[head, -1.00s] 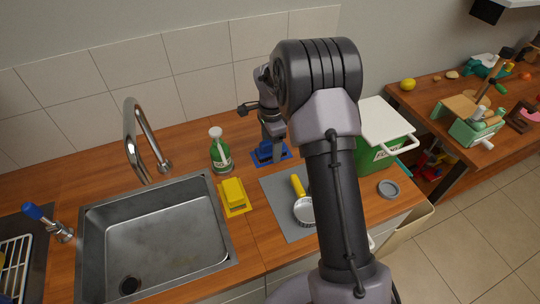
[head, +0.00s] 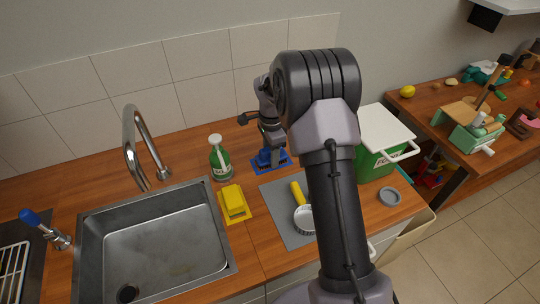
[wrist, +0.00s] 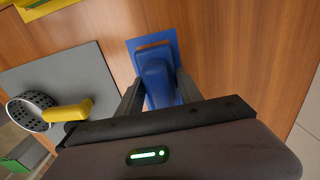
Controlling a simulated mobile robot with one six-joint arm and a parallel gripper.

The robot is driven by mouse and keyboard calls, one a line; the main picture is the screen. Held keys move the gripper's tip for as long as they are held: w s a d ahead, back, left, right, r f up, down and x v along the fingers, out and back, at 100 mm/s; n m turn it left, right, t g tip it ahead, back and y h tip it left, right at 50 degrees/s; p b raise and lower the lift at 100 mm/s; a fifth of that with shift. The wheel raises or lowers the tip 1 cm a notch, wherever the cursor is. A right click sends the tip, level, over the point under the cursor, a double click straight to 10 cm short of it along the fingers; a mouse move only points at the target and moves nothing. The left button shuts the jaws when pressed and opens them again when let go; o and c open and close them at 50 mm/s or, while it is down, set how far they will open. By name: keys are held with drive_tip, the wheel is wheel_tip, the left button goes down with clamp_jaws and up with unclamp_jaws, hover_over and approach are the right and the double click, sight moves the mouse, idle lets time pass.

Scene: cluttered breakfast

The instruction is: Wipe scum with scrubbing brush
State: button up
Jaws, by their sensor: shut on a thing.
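The blue scrubbing brush (wrist: 156,72) sits on a blue mat (wrist: 163,38) on the wooden counter. In the head view the mat (head: 285,165) lies right of the green bottle, and my gripper hides much of the brush. My gripper (wrist: 158,86) points down with one finger on each side of the brush's body and is shut on it. The brush appears still down at the mat. The steel sink (head: 150,245) is at the left, with a faint brownish patch on its floor.
A grey mat (head: 273,205) holds a yellow-handled strainer (head: 298,192). A green box (head: 372,160) with white lid is at the right. The tap (head: 133,145) rises behind the sink.

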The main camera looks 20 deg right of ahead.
drive_tip(key=shift+r+p, duration=1.75)
drive_tip(key=shift+r, duration=0.8)
